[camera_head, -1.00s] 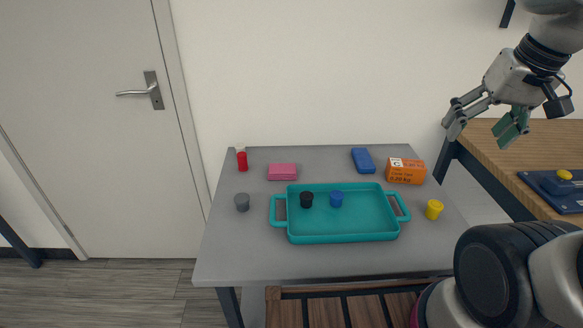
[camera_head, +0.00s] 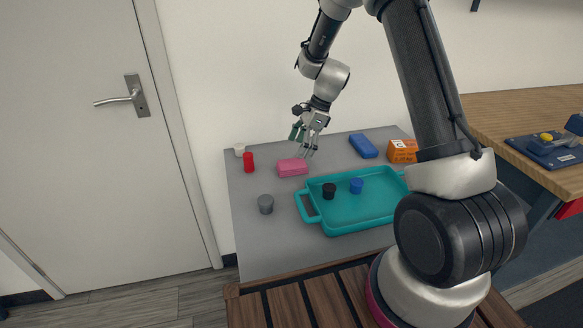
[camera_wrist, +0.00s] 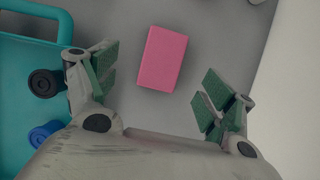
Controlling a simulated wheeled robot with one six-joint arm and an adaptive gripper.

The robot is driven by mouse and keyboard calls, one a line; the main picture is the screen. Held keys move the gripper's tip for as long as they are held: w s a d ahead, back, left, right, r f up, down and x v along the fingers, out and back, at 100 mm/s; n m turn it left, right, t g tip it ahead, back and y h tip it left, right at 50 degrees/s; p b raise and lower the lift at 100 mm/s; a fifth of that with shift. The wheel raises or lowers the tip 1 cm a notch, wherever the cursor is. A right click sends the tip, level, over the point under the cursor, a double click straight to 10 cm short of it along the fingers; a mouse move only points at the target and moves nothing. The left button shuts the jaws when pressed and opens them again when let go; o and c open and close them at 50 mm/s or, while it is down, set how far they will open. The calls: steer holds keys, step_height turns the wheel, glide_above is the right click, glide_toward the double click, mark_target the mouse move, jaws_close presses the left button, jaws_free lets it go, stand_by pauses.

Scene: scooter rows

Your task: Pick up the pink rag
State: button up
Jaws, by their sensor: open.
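The pink rag (camera_head: 292,167) is a small pink block lying on the grey table, behind the teal tray's left part. In the wrist view the pink rag (camera_wrist: 162,59) lies flat and fully visible, ahead of and between the fingers. My gripper (camera_head: 306,143) is open and empty, above the table just right of and above the rag in the head view. Its green-padded fingers show in the wrist view (camera_wrist: 158,90), spread wider than the rag. The fingers do not touch the rag.
The teal tray (camera_head: 345,228) holds a black piece (camera_head: 329,191) and a blue piece (camera_head: 356,186). A red can (camera_head: 248,162), a white cup (camera_head: 239,149), a grey cup (camera_head: 265,204), a blue block (camera_head: 363,146) and an orange box (camera_head: 402,151) stand around. The wall is close behind.

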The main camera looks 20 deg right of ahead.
mark_target(293, 163)
steer(key=x, duration=0.6)
steer(key=shift+w+f, duration=0.3)
steer(key=shift+f, duration=0.15)
steer(key=shift+f, duration=0.25)
steer(key=c, duration=1)
